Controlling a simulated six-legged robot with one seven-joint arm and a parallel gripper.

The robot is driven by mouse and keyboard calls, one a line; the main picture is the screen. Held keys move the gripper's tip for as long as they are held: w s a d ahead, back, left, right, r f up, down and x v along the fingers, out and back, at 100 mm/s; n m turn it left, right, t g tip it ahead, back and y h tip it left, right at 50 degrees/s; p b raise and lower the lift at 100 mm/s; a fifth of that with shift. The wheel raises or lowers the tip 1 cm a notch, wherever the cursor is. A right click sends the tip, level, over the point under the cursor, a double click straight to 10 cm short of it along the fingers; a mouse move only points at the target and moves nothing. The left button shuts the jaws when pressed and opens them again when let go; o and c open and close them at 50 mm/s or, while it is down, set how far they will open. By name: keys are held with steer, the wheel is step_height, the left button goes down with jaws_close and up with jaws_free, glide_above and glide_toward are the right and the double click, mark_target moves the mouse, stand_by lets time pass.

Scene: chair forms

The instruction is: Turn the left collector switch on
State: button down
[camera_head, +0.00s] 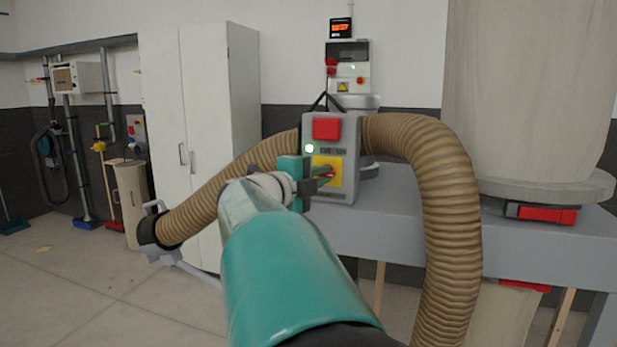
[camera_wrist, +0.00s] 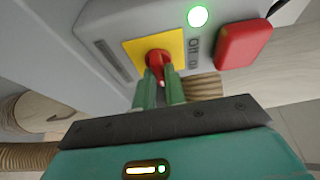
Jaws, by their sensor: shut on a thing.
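The collector switch is a red rotary knob (camera_wrist: 158,62) on a yellow plate (camera_wrist: 134,49), set on a grey control box (camera_head: 346,135). In the head view the yellow plate (camera_head: 335,166) shows low on the box's front, partly covered by my gripper. My gripper (camera_wrist: 160,82) has its green fingers shut on the red knob. In the head view my gripper (camera_head: 322,174) reaches the box from the front left. A red block-shaped button (camera_head: 327,128) sits above the switch. A green-white light (camera_head: 309,148) glows on the box and also in the wrist view (camera_wrist: 197,16).
A ribbed tan hose (camera_head: 450,220) arches down right of the box; another runs left behind my arm. A large pale collector bag (camera_head: 530,90) stands at right on the grey frame (camera_head: 400,205). A white cabinet (camera_head: 205,120) stands at left. Open floor lies at lower left.

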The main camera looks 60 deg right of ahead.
stand_by(0.4)
steer(key=c, duration=1.5)
jaws_free()
steer(key=shift+o, duration=0.2)
steer(key=shift+a, duration=0.1)
steer(key=v, duration=1.3)
steer(key=shift+a, duration=0.35)
